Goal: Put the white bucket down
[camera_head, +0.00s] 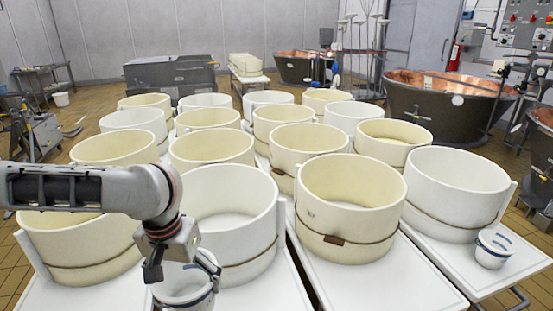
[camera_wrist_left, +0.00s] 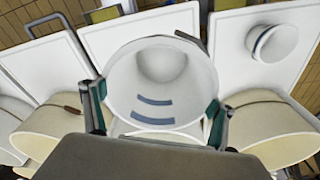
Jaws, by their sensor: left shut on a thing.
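My left gripper (camera_head: 181,266) is shut on a white bucket (camera_head: 186,293) with dark blue bands, in the lower left middle of the head view. In the left wrist view the bucket (camera_wrist_left: 150,80) shows its open mouth, and the fingers of my left gripper (camera_wrist_left: 157,104) sit on both sides of its rim. The bucket is in front of a large white vat (camera_head: 232,217), near the front of a white table (camera_head: 250,294). I cannot tell whether its base touches the table. My right gripper is not in view.
A second white bucket (camera_head: 494,248) stands on the right-hand white table (camera_head: 440,262); it also shows in the left wrist view (camera_wrist_left: 272,43). Large cream vats (camera_head: 348,205) and white vats crowd the tables. Bare tabletop lies at the front edges. Copper vats (camera_head: 445,92) stand behind.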

